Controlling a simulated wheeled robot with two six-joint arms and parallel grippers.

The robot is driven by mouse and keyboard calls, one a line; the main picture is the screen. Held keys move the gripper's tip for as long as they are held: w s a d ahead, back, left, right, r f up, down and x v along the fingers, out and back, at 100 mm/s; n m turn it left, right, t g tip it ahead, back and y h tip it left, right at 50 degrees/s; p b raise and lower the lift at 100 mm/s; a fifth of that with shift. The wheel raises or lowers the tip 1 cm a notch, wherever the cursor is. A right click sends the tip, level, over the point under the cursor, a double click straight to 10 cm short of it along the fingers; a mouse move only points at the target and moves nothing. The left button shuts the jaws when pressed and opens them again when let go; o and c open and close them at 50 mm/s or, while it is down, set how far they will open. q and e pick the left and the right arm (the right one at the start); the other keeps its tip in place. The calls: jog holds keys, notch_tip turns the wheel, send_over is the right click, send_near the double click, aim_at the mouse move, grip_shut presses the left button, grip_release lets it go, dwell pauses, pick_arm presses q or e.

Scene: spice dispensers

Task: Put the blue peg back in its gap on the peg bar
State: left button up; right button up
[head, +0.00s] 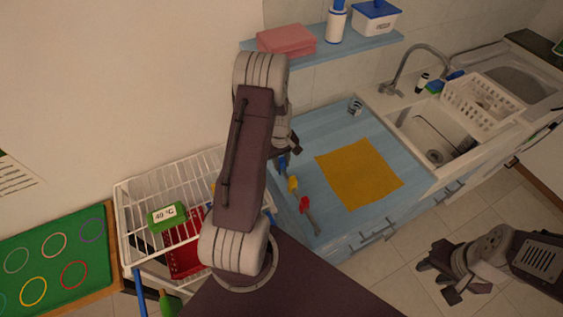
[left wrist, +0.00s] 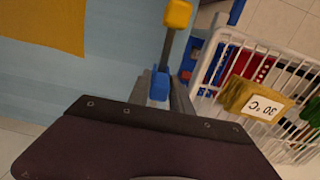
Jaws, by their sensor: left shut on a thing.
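The peg bar (head: 312,217) is grey and lies along the front edge of the blue worktop. In the head view a yellow peg (head: 293,184) and a red peg (head: 305,203) sit on it. The blue peg (head: 283,165) shows just below my left gripper (head: 287,152). In the left wrist view the blue peg (left wrist: 160,86) is at the jaws, in line with the grey bar, and the yellow peg (left wrist: 178,14) is beyond it. My left gripper is shut on the blue peg; its fingertips are partly hidden. My right gripper (head: 440,284) is open and empty, low over the floor.
A mustard cloth (head: 359,174) lies on the worktop, with a small tin (head: 355,106) behind it. A sink (head: 432,135) and a wall shelf (head: 340,45) are further back.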

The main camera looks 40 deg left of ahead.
pick_arm(q)
jog(key=shift+f, duration=0.25)
jog(key=o, duration=1.1)
jog(key=shift+c, duration=0.2)
notch_tip(320, 180, up, 9)
jog(key=p, duration=0.7)
jog(key=shift+r, duration=0.1)
